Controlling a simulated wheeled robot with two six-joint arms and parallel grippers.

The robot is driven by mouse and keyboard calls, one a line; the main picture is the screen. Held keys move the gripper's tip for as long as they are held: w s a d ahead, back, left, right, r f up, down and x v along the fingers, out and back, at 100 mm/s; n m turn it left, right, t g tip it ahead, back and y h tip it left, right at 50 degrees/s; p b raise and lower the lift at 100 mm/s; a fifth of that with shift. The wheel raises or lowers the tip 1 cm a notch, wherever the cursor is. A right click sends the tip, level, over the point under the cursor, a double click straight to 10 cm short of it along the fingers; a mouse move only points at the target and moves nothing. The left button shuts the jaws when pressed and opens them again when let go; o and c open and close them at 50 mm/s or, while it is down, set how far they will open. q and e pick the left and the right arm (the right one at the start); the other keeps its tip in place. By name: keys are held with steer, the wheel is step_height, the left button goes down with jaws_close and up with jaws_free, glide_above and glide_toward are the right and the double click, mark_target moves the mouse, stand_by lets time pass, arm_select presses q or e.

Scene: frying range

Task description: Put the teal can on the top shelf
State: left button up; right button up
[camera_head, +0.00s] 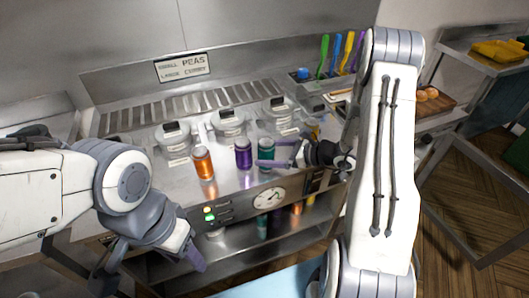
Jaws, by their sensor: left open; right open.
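The teal can (265,147) stands upright on the steel counter (225,187), at the right end of a row of cans. My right gripper (267,153) reaches in from the right with its fingers open at the teal can. One finger crosses in front of the can's lower part; the other is by its right side. I cannot tell whether they touch it. My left gripper (150,268) is open and empty at the lower left, well away from the cans.
A purple can (243,153) and an orange can (203,162) stand left of the teal can. Lidded containers (229,122) stand behind. A gauge (269,199) is on the counter front, above a lower shelf (235,249) holding several cans. Colourful utensils (336,55) stand behind.

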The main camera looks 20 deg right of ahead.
steer(key=shift+w+a+f, duration=0.3)
steer(key=shift+w+a, duration=0.15)
steer(key=shift+w, duration=0.05)
jaws_close()
steer(key=shift+r, duration=0.1)
